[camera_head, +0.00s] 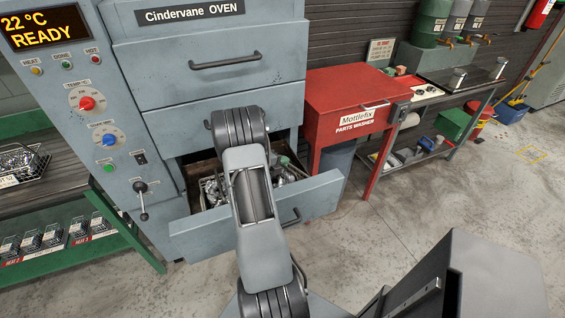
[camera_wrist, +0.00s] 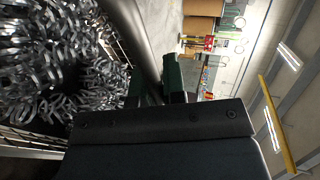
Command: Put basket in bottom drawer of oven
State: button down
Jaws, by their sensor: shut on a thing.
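The oven's bottom drawer (camera_head: 312,201) is pulled open. A wire basket (camera_head: 208,190) full of shiny metal pieces is down inside it, partly hidden behind my arm. In the wrist view the basket's metal pieces (camera_wrist: 60,70) fill the left side, with dark wire wall beside them. In the head view my arm hides most of the gripper. I cannot tell whether the basket rests on the drawer floor.
The oven (camera_head: 205,100) stands behind, its upper drawers shut. A red parts washer (camera_head: 345,92) stands close to the right of the open drawer. Another basket (camera_head: 22,165) is on the left shelf, above several small baskets.

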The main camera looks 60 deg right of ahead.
jog(key=shift+f, duration=0.4)
jog(key=c, duration=1.1)
grip_release()
jog(key=shift+f, duration=0.1)
jog(key=shift+a, duration=0.1)
jog(key=v, duration=1.3)
jog(key=shift+w+a+r, duration=0.15)
jog(key=shift+a+r, duration=0.1)
jog(key=shift+a, duration=0.05)
